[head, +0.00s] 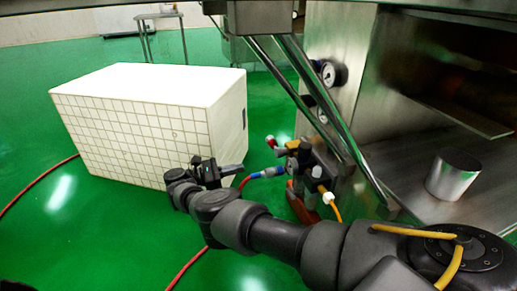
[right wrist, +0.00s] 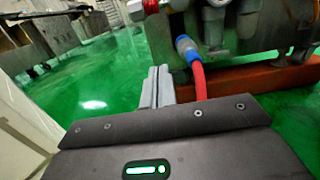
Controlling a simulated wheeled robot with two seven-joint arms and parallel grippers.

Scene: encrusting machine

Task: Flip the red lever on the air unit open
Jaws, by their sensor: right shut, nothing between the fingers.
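The air unit (head: 300,158) is a cluster of metal and yellow fittings on the machine's near leg; its lower part also shows in the right wrist view (right wrist: 235,35). A small red part that looks like the lever (head: 271,141) sticks out at its upper left. It is cut by the top edge of the right wrist view (right wrist: 151,6); its exact position is hard to tell. My right gripper (head: 238,169) is shut and empty, left of the unit and below the red part, apart from it. Its grey fingers (right wrist: 157,87) lie together beside the red hose. My left gripper is not in view.
A red hose (right wrist: 199,80) with a blue connector (head: 267,173) runs from the unit close to my fingers. A white gridded box (head: 130,125) stands at left. The steel machine (head: 345,110) and its slanted bars are at right. Green floor lies open between.

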